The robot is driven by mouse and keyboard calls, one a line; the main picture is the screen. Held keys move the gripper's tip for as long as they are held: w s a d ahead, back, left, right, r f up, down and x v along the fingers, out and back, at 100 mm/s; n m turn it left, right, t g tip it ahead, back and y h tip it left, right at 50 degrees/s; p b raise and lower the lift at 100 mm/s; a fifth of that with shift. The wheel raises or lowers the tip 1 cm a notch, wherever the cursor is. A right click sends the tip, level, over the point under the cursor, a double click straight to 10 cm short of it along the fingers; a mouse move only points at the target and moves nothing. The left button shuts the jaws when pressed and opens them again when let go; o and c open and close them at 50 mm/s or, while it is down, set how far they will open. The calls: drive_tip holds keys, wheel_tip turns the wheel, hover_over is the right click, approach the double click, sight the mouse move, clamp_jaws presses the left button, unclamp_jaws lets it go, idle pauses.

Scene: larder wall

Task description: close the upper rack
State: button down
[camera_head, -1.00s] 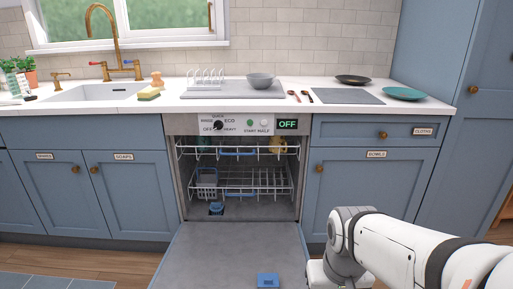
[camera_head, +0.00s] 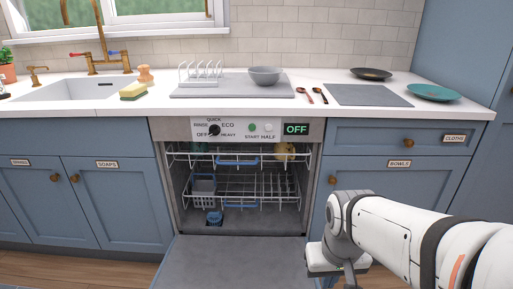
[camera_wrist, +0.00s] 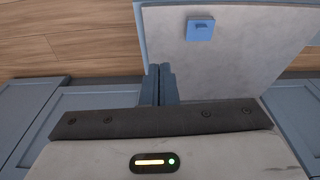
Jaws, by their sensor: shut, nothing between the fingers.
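The upper rack (camera_head: 190,159) is a white wire rack with a blue handle (camera_head: 237,162), high in the open dishwasher. Its front rail spans nearly the full opening; how far it sticks out is hard to tell. A yellowish item (camera_head: 284,151) is at its right side. My gripper shows at the lower right in the head view, below and right of the rack, with its fingertips unclear there. In the wrist view my gripper (camera_wrist: 160,72) has its two dark fingers together, empty, and the rack is not in view.
The dishwasher door (camera_head: 235,260) is folded down in front, with a blue dispenser (camera_wrist: 201,28) on it. The lower rack (camera_head: 262,190) holds a grey basket (camera_head: 203,187). Cabinets flank the opening. The worktop above carries a grey bowl (camera_head: 264,76) and plates.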

drive_tip(key=w+d+n+t+h+p, duration=0.1)
drive_tip(key=w+d+n+t, duration=0.15)
drive_tip(key=w, duration=0.55)
drive_tip(key=w+d+n+t, duration=0.1)
drive_tip(key=w+n+t, duration=0.25)
drive_tip(key=w, duration=0.35)
drive_tip(key=n+t+y, duration=0.4)
drive_tip(key=n+y, duration=0.8)
drive_tip(key=n, duration=0.7)
approach(249, 164)
drive_tip(key=a, duration=0.4)
drive_tip(key=shift+w+f, duration=0.2)
drive_tip(key=shift+w, duration=0.5)
drive_tip(key=shift+w+f, duration=0.2)
drive_tip(key=shift+w, duration=0.45)
drive_tip(key=shift+w+f, duration=0.25)
drive_tip(key=shift+w, duration=0.45)
